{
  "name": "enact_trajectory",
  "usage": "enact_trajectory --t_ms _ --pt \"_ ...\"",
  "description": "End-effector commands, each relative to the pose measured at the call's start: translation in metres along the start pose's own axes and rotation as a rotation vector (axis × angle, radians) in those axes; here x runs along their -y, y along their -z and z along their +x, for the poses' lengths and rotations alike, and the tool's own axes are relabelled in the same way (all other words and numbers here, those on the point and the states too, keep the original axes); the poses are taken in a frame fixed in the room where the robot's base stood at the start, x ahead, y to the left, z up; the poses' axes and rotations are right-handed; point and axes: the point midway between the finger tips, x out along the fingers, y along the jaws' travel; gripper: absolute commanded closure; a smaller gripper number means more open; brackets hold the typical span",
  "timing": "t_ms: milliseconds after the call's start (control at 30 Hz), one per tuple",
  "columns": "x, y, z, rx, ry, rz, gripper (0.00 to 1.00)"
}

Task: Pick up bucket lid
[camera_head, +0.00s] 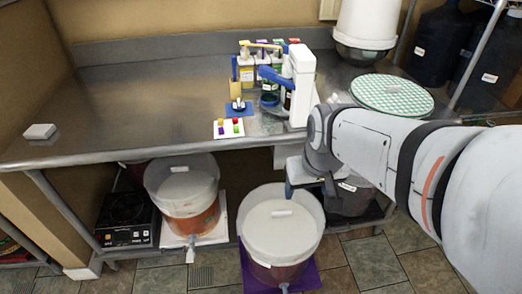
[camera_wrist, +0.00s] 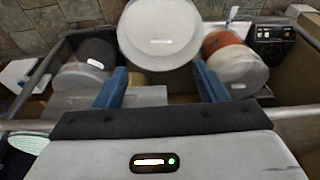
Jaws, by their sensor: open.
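A white bucket (camera_head: 283,255) with a pale round lid (camera_head: 270,235) stands on a purple mat in front of the shelf. Its lid has a small light handle on top. In the wrist view this lid (camera_wrist: 160,28) is at the top centre, beyond the fingertips. My gripper (camera_head: 303,185) is above and behind this bucket in the head view, near the table's front edge; one blue finger shows there. In the wrist view both blue fingers of my gripper (camera_wrist: 162,86) are wide apart with nothing between them.
A lidded bucket with orange contents (camera_head: 190,200) stands left on a white tray, beside a black cooktop (camera_head: 125,215). A dark bucket (camera_head: 352,198) is partly hidden behind my gripper. The steel table (camera_head: 130,110) overhangs the shelf.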

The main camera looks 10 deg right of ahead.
Motion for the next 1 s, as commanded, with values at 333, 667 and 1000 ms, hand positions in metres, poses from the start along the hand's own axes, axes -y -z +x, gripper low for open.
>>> enact_trajectory --t_ms 333,667,1000 --pt "-0.005 0.042 0.172 -0.066 -0.003 0.014 0.06" --pt "-0.004 0.077 0.292 -0.124 -0.002 0.017 0.06" --pt "-0.004 0.089 0.331 -0.140 -0.002 0.018 0.06"
